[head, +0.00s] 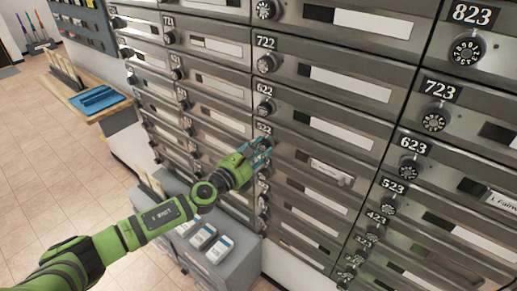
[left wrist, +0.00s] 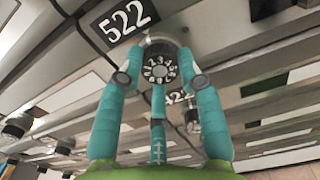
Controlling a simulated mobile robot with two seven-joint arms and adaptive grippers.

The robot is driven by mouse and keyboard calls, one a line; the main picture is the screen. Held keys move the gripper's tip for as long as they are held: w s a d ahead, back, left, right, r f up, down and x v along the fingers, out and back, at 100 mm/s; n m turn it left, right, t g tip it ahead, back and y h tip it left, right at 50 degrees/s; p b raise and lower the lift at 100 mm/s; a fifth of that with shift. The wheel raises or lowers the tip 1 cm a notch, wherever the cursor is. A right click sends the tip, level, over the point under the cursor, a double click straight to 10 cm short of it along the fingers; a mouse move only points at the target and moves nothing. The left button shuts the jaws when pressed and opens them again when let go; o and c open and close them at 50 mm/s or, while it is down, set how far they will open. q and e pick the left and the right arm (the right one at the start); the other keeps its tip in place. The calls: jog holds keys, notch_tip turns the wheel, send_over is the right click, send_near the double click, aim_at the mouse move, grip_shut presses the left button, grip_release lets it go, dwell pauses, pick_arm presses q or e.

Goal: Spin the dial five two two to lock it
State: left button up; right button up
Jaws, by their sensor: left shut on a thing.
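The round black dial (left wrist: 160,66) with white numerals sits under the black 522 plate (left wrist: 124,20) in the left wrist view. My left gripper (head: 264,148) has teal fingers closed around this dial, one on each side, with a third finger below it. In the head view the fingers cover most of the dial, and the plate above it is partly hidden. My right gripper is in neither view.
Close above is the 622 dial (head: 265,107); the 422 dial (left wrist: 192,120) lies below. A grey bin (head: 240,262) with boxes stands under my left arm. A wooden counter (head: 98,110) holds a blue item (head: 97,99). Tiled floor (head: 50,155) is open at left.

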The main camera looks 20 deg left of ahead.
pick_arm(q)
jog(key=shift+s+f, duration=0.1)
jog(key=shift+f, duration=0.05)
dwell(0.4)
jog(key=o, duration=1.1)
jog(key=shift+o, duration=0.2)
jog(key=v, duration=1.2)
